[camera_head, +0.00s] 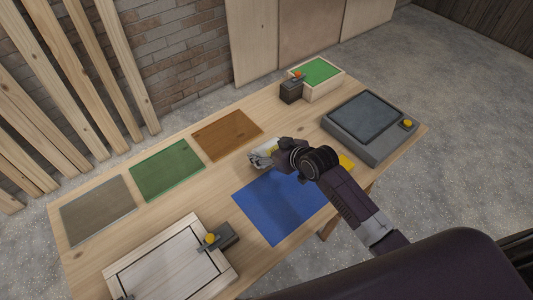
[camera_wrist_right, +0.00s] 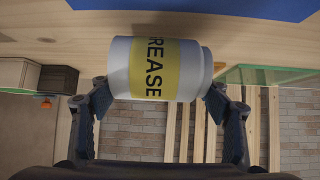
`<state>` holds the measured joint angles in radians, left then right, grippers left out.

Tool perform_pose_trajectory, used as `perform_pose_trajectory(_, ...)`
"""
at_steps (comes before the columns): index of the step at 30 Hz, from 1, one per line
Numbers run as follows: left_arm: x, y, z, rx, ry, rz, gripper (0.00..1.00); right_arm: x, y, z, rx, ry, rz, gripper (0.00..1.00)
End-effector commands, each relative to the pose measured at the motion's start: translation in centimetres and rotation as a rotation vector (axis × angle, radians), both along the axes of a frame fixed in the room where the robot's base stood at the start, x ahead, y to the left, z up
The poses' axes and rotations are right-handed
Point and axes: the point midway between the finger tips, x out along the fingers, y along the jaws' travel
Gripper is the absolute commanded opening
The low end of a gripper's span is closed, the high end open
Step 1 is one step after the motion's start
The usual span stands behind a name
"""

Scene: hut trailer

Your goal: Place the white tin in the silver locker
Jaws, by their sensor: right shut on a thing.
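The white tin (camera_wrist_right: 190,70) has a yellow label with the letters "REASE" and lies sideways between the fingers of my right gripper (camera_wrist_right: 158,98) in the wrist view. My right gripper is shut on it. In the head view, my right gripper (camera_head: 262,158) is over the table by the blue mat, and the tin is mostly hidden by it. The silver locker (camera_head: 368,128) looks like a grey box with a dark grey top panel and a yellow knob, at the table's right end; its top looks closed. My left gripper is not in view.
The wooden table (camera_head: 195,205) carries a blue mat (camera_head: 278,207), a brown mat (camera_head: 227,135), a green mat (camera_head: 165,170) and a grey mat (camera_head: 97,210). A white wooden box (camera_head: 165,262) with a yellow knob is at front left. A green-topped box (camera_head: 318,75) stands at the back.

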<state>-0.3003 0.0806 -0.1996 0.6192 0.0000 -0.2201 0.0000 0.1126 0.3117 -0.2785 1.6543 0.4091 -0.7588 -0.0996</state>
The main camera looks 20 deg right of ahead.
Motion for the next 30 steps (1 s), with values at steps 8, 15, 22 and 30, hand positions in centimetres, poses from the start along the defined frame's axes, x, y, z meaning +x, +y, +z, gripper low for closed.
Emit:
perform_pose_trajectory(8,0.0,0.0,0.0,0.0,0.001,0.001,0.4,0.1,0.1,-2.4,0.003,-0.004,0.0,0.27)
perform_pose_trajectory(15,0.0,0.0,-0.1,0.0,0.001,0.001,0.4,0.1,0.1,-2.5,0.001,-0.004,0.0,0.27)
perform_pose_trajectory(22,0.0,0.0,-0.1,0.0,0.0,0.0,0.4,0.0,0.0,-2.8,0.001,0.0,0.0,0.88)
perform_pose_trajectory(30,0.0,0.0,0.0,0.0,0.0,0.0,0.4,0.0,0.0,-2.7,0.001,0.0,0.0,0.88)
